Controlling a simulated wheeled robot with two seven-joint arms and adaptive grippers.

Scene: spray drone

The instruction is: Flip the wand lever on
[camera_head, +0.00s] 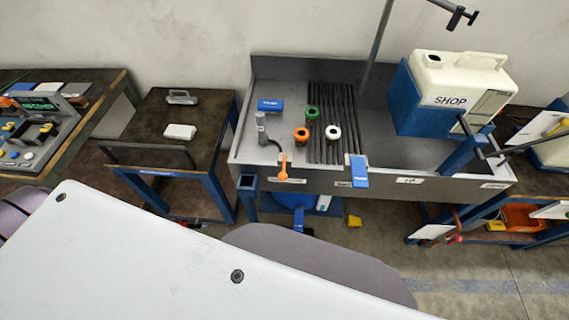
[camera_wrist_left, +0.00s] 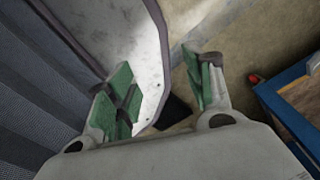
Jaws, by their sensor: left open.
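A grey basin bench (camera_head: 400,185) stands in the middle of the head view. An orange lever (camera_head: 283,168) stands upright at its front left edge. A blue handle or tag (camera_head: 358,171) hangs over the front edge further right. A grey wand-like piece with a dark hose (camera_head: 262,130) stands upright at the bench's left. I cannot tell for certain which of these carries the wand lever. My left gripper (camera_wrist_left: 160,82) is open and empty in the left wrist view, its green pads apart over the floor and away from the bench. My right gripper is not in view.
A white and blue SHOP tank (camera_head: 455,90) stands on the bench's right. Orange, green and white rings (camera_head: 302,134) sit by the dark slats. A small dark table (camera_head: 175,115) stands left, and a control panel (camera_head: 38,130) is further left. A thin pole (camera_head: 377,45) rises behind the bench.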

